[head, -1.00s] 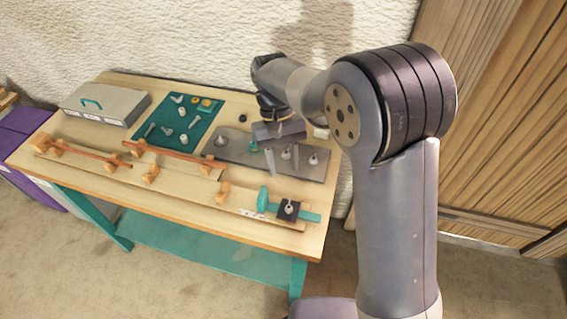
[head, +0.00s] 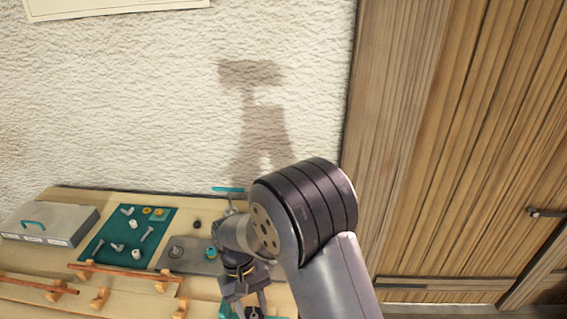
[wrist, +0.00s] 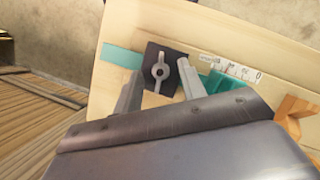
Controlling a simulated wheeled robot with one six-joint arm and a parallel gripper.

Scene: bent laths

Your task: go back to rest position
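My gripper (head: 244,306) hangs low over the front right of the bench in the head view, partly cut off by the bottom edge. In the wrist view my gripper (wrist: 159,72) shows two grey fingers spread apart, with nothing clamped between them. Past the fingertips lies a dark square block (wrist: 155,55) with a grey wing-shaped knob, on a teal strip (wrist: 121,56). The gap between fingers and block cannot be judged exactly. My arm hides part of the bench's right side.
The bench holds a grey case (head: 48,222), a green mat (head: 98,246) with several small parts, a grey plate (head: 190,259) and a reddish lath (head: 125,272) on wooden blocks. A textured wall (head: 130,110) stands behind. A wooden door (head: 470,150) is at the right.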

